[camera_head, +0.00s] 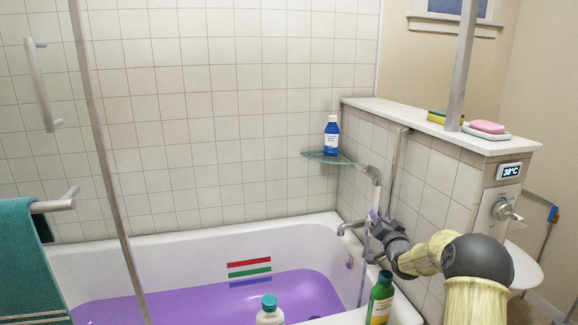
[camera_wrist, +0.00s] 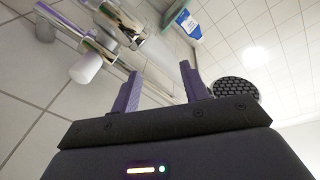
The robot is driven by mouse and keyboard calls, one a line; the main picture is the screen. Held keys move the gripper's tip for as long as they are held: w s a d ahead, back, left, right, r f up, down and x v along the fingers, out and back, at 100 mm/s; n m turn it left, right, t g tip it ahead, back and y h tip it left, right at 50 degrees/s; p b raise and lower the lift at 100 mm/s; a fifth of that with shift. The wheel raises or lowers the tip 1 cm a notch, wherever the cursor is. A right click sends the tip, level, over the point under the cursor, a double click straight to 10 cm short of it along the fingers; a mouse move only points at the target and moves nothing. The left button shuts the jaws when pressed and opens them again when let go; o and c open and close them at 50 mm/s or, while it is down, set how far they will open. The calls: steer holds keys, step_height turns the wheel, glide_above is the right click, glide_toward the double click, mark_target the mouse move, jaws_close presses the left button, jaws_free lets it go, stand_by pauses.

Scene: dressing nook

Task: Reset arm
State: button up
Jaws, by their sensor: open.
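My gripper (camera_head: 372,218) is at the far end of my arm, by the tiled wall at the tap end of the bathtub. In the wrist view its two purple fingers (camera_wrist: 160,88) stand apart, with nothing held between them. The chrome tap fittings (camera_wrist: 105,40) lie beyond the fingers at upper left. A round dark shower head (camera_wrist: 236,90) shows just past the right finger. In the head view the gripper is close to the tub spout (camera_head: 350,227) and below the shower head (camera_head: 373,174); whether it touches either cannot be told.
A blue bottle (camera_head: 331,135) stands on a glass corner shelf (camera_head: 328,158). The bathtub (camera_head: 310,232) holds purple water. A green bottle (camera_head: 380,298) and a white bottle with a teal cap (camera_head: 269,312) are in front. Pink soap (camera_head: 487,127) and a sponge (camera_head: 445,118) sit on the ledge (camera_head: 440,125).

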steer(key=s+a+f+n+g, duration=0.2)
steer(key=s+a+g, duration=0.25)
steer(key=s, duration=0.25)
steer(key=s+a+f+n+g, duration=0.2)
steer(key=s+a+g, duration=0.1)
steer(key=s+a, duration=0.4)
steer(key=s+a+f+n+g, duration=0.15)
steer(key=s+g, duration=0.25)
steer(key=s, duration=1.1)
steer(key=s+a+f+n+g, duration=0.1)
steer(key=s+a+f+g, duration=0.2)
steer(key=s, duration=1.3)
step_height(320, 180, up, 33)
steer(key=g+p, duration=0.1)
steer(key=p, duration=3.1)
steer(key=shift+w+f, duration=0.2)
steer(key=shift+w, duration=0.05)
